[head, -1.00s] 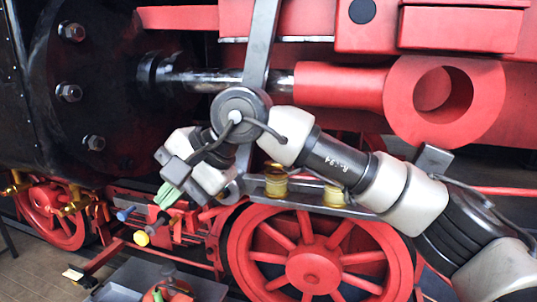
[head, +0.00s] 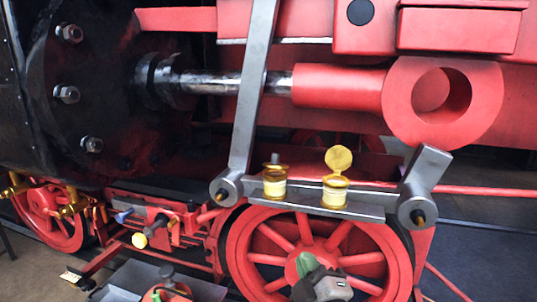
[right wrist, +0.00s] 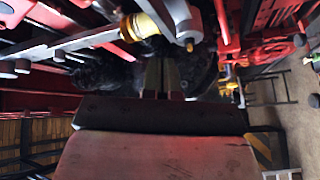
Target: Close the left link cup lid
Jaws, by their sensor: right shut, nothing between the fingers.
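Two brass cups with pale yellow bands sit on the grey link bar in the head view. The left link cup (head: 275,182) has a flat brass top with a small grey knob standing on it; its lid seems to lie down. The right cup (head: 335,192) has its round lid (head: 339,158) standing up open. My right gripper (head: 305,264) is below the bar, in front of the red wheel, with green fingertips together and empty. In the right wrist view its fingers (right wrist: 160,77) point toward one cup (right wrist: 147,26); I cannot tell which. My left gripper is out of view.
The grey link bar (head: 315,207) joins a tall slanted lever (head: 252,90) at left and a short arm (head: 425,175) at right. A red rod with a ring end (head: 445,75) hangs above. A grey tray (head: 125,283) stands at lower left.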

